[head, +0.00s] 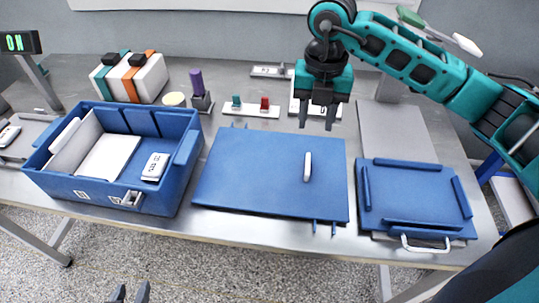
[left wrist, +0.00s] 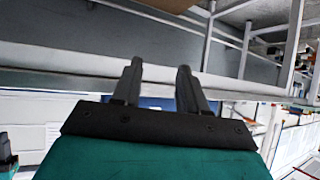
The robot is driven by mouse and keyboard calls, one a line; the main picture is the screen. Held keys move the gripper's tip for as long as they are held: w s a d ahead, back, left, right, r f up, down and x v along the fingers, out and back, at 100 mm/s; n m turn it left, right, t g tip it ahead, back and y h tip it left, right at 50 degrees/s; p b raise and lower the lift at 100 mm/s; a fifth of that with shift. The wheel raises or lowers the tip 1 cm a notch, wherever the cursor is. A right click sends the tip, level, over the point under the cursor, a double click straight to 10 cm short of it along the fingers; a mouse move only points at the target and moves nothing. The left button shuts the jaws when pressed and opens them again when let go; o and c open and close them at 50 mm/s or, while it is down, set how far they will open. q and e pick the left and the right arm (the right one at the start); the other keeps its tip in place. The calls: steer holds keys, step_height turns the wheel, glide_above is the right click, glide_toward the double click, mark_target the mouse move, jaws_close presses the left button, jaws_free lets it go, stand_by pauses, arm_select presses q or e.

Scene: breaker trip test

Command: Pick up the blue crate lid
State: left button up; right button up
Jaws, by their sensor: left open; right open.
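The blue crate lid (head: 250,172) lies flat on the metal table in the middle of the head view. A small white upright handle (head: 308,167) stands on its right half. My right gripper (head: 318,120) is open and empty, pointing down above the lid's far edge, behind the handle. My left gripper (head: 130,293) shows only its fingertips at the bottom left of the head view, in front of the table. In the left wrist view my left gripper (left wrist: 158,80) is open with nothing between its fingers.
An open blue crate (head: 97,188) with white items inside stands left of the lid. A blue tray-like panel with raised strips (head: 415,200) lies to its right. Behind are a switch block (head: 250,109), a purple-handled stamp (head: 198,85) and a white box (head: 130,78).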

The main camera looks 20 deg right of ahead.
glide_above(308, 163)
steer(key=f, duration=0.6)
steer(key=shift+s+d+f, duration=0.1)
steer(key=shift+s+f, duration=0.1)
steer(key=shift+f, duration=0.2)
step_height(308, 163, down, 6)
steer(key=shift+w+r, duration=0.15)
jaws_close()
steer(key=shift+r, duration=0.1)
